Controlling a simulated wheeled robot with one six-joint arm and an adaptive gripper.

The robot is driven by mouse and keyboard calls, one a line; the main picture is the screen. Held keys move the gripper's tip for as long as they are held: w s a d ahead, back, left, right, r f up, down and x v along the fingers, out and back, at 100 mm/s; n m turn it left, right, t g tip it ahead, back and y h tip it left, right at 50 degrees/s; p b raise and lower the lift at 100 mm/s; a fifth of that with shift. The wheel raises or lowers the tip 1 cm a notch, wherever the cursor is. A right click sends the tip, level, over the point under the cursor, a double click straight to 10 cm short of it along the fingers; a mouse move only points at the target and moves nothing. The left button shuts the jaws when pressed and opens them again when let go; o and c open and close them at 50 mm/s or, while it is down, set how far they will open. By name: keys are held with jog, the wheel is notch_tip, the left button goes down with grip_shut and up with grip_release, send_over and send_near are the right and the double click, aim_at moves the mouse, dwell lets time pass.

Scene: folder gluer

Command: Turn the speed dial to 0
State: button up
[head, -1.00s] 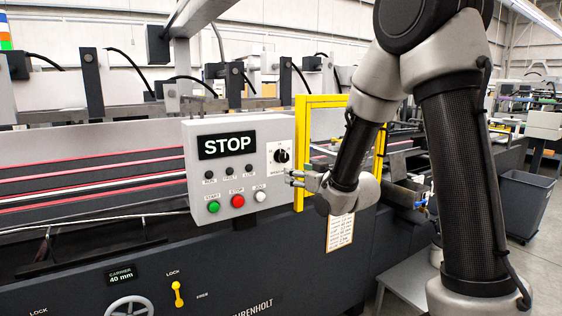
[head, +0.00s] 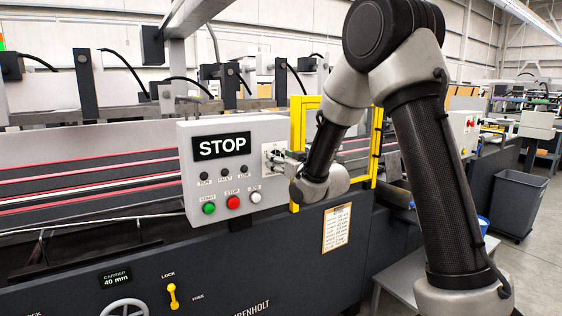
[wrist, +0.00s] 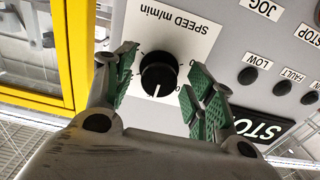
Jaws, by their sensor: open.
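The speed dial (wrist: 158,74) is a round black knob with a white pointer line, on a white plate (wrist: 194,28) marked SPEED m/min. The wrist view shows the plate upside down, and the pointer points toward the bottom of that picture. The scale marks around the knob are too small or covered to read surely. My gripper (wrist: 157,72) is open, with one green-padded finger on each side of the dial and visible gaps to it. In the head view, my gripper (head: 276,162) is at the right side of the control box (head: 186,165) and hides most of the dial.
The box's display (head: 222,146) reads STOP. Green (head: 209,208), red (head: 233,202) and white (head: 255,197) buttons sit below it. A yellow frame (head: 297,122) stands just right of the box, close behind my arm.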

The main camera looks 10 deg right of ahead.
jog(key=c, duration=1)
jog(key=shift+c, duration=0.3)
jog(key=shift+n, duration=0.4)
jog(key=n, duration=2.3)
jog(key=shift+d, duration=0.1)
jog(key=o, duration=1.1)
jog(key=shift+r, duration=0.1)
jog(key=shift+c, duration=0.2)
